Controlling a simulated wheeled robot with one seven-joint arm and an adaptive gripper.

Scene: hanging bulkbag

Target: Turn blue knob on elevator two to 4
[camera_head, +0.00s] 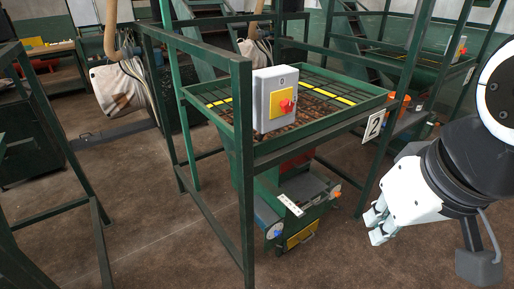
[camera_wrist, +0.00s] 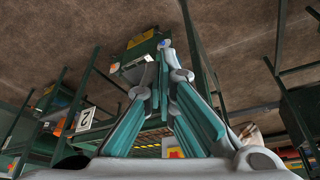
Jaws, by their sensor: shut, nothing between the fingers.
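Elevator two (camera_head: 244,150) is a green metal frame with a white plate marked 2 (camera_head: 374,126); the plate also shows in the wrist view (camera_wrist: 84,118). A small blue knob (camera_head: 274,231) sits low on the green machine (camera_head: 300,200) inside the frame. The blue knob is a small spot in the wrist view (camera_wrist: 163,44), just above the fingertips in the picture. The number it points at is too small to read. My gripper (camera_head: 378,222) is shut and empty, to the right of the frame and apart from the knob. Its fingers also show in the wrist view (camera_wrist: 168,75).
A grey box (camera_head: 270,84) with a red button (camera_head: 287,106) on yellow is on the frame. An orange knob (camera_head: 335,194) sits on the machine's right side. Another green frame (camera_head: 45,120) stands at left. Brown floor (camera_head: 330,265) is clear in front.

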